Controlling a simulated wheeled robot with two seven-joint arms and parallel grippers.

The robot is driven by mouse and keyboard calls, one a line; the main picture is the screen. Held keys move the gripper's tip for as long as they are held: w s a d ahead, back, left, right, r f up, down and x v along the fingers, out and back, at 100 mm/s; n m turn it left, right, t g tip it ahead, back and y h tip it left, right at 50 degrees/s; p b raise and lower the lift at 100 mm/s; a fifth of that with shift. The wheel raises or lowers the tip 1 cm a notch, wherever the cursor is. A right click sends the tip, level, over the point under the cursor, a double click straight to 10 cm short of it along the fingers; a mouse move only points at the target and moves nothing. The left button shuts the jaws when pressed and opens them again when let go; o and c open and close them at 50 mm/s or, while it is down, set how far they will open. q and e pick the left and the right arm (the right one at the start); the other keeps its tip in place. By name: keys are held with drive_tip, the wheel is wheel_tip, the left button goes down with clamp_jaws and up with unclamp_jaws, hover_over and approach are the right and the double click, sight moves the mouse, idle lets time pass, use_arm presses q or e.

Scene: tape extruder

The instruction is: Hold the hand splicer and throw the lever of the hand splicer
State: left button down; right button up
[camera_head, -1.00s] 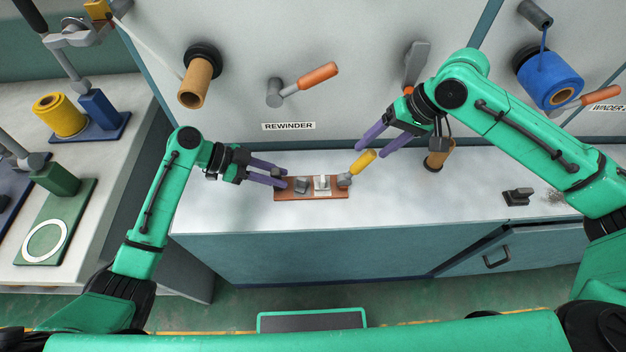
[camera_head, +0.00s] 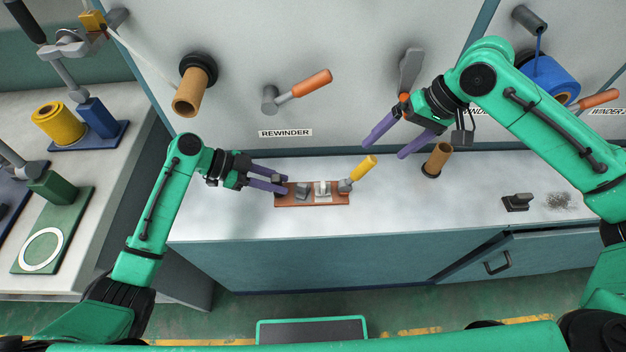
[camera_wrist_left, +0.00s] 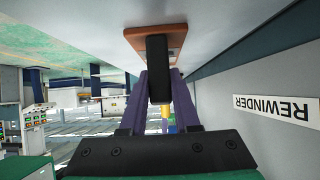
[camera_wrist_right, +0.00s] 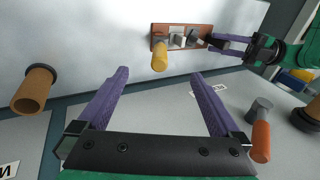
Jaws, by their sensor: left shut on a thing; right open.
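The hand splicer (camera_head: 312,199) is a reddish-brown base with grey blocks, lying on the pale counter. Its lever (camera_head: 363,168) has a yellow handle at the right end, tilted up to the right. My left gripper (camera_head: 281,182) is shut on the dark grip at the splicer's left end. In the left wrist view that dark grip (camera_wrist_left: 157,70) sits between the purple fingers. My right gripper (camera_head: 392,142) is open and empty, above and right of the lever. In the right wrist view the yellow handle (camera_wrist_right: 159,61) lies beyond the open fingers, apart from them.
Behind the counter (camera_head: 400,210) stands a panel with a REWINDER label (camera_head: 285,133), an orange-handled lever (camera_head: 311,83) and a brown spindle (camera_head: 190,95). Another brown cylinder (camera_head: 437,160) stands right of the splicer. A small dark block (camera_head: 517,202) lies further right.

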use_arm(q)
drive_tip(key=c, duration=0.6)
unclamp_jaws()
drive_tip(key=shift+o, duration=0.2)
use_arm(e)
wheel_tip(320, 180, up, 8)
use_arm(q)
drive_tip(key=a+r+p, duration=0.4)
drive_tip(key=a+r, duration=0.6)
drive_tip(key=r, duration=0.1)
drive_tip(key=shift+r, duration=0.3)
use_arm(e)
wheel_tip(320, 180, up, 4)
drive_tip(key=shift+r, duration=0.15)
